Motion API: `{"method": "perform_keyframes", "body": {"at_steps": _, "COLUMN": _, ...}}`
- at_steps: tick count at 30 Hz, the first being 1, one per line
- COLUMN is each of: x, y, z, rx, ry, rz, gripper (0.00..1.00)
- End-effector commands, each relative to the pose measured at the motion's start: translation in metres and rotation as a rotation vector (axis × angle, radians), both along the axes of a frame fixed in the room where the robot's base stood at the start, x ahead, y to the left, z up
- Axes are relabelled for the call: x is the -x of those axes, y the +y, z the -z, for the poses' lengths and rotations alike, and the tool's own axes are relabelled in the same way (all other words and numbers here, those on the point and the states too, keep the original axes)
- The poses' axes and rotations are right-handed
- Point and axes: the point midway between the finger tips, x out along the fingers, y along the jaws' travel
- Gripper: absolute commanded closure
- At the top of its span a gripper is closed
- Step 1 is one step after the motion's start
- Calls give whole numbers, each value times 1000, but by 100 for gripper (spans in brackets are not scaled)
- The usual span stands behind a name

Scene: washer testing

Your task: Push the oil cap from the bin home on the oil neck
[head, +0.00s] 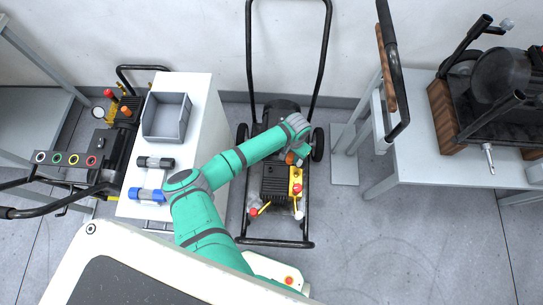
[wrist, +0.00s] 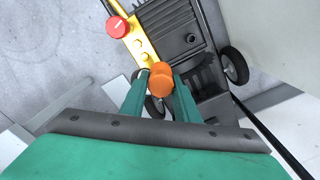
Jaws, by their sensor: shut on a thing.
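The orange oil cap (wrist: 160,84) is between the two green fingertips of my gripper (wrist: 159,88) in the wrist view. My gripper is shut on it. In the head view the cap (head: 290,158) shows as a small orange spot beside my gripper (head: 293,155), over the pressure washer (head: 275,180) on the floor. The oil neck cannot be made out; the cap and fingers may cover it. I cannot tell whether the cap touches the neck. The grey bin (head: 146,117) on the white bench at left looks empty.
The washer has a yellow block (head: 296,183) with red knobs, and a tall black handle frame (head: 249,60). A dark cylinder (head: 155,162) and a blue-ended one (head: 146,194) lie on the bench. Another washer (head: 115,150) stands at far left. A table (head: 415,150) is at right.

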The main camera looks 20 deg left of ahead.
Motion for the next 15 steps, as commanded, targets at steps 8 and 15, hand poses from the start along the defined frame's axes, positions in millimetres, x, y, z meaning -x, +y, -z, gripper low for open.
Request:
{"method": "perform_keyframes", "body": {"at_steps": 8, "x": 20, "y": 74, "z": 41, "rx": -5, "ry": -3, "rz": 209, "gripper": 93}}
{"method": "perform_keyframes", "body": {"at_steps": 15, "x": 21, "y": 75, "z": 51, "rx": -5, "ry": -5, "rz": 255, "gripper": 93}}
